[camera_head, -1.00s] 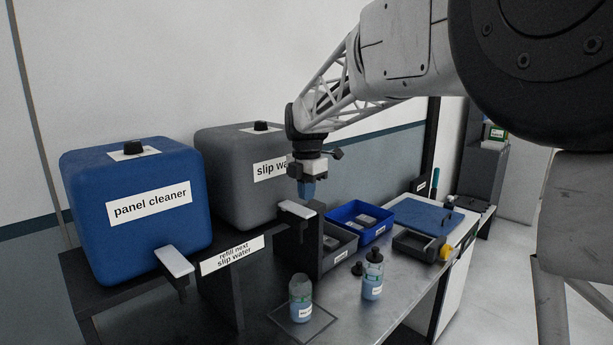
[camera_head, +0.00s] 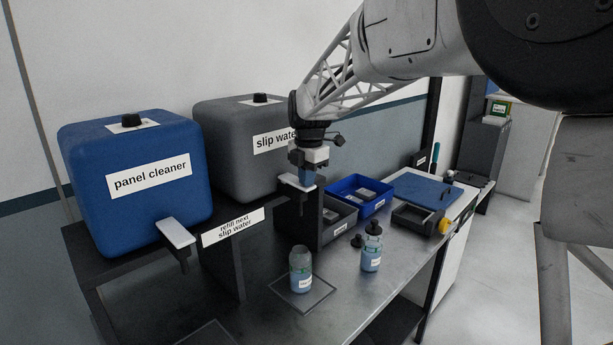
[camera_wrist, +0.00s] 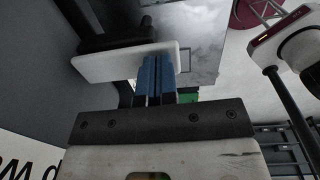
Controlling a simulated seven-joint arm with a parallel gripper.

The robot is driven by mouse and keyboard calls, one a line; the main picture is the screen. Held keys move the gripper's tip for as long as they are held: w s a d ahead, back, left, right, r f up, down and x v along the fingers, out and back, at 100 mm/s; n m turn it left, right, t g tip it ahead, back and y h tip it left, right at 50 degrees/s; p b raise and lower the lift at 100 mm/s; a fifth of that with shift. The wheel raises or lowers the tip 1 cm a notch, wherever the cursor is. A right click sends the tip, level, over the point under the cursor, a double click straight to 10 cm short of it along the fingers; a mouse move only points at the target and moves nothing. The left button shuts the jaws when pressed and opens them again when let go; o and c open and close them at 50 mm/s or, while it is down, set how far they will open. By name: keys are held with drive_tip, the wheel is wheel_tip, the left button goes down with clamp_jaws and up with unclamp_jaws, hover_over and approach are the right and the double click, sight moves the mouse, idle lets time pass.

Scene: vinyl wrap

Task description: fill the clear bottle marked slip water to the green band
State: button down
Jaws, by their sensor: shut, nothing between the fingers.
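A clear bottle (camera_head: 301,262) stands upright and open-topped on a dark square mat (camera_head: 318,299), pale bluish liquid in its lower part. A greenish band shows on it; the exact level against the band is too small to tell. The grey slip water tank (camera_head: 232,165) stands behind, its tap with a white lever (camera_head: 295,181) at the front. My gripper (camera_head: 306,184) is shut and empty, pointing down at the lever. In the wrist view its blue fingers (camera_wrist: 156,76) overlap the edge of the white lever (camera_wrist: 110,64); I cannot tell whether they press it.
A blue panel cleaner tank (camera_head: 130,210) with its own white lever (camera_head: 175,232) is at left. A sign (camera_head: 233,227) reads "refill next slip water". A second bottle (camera_head: 371,252) with a dark top stands right of the mat. Blue (camera_head: 360,207) and grey bins are behind.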

drive_tip(key=shift+s+d+f, duration=0.1)
drive_tip(key=shift+d+f, duration=0.05)
drive_tip(key=shift+f, duration=0.35)
idle(1.3)
drive_tip(key=shift+r, duration=0.2)
idle(3.7)
drive_tip(key=shift+r, duration=0.7)
wheel_tip(320, 180, up, 14)
idle(0.8)
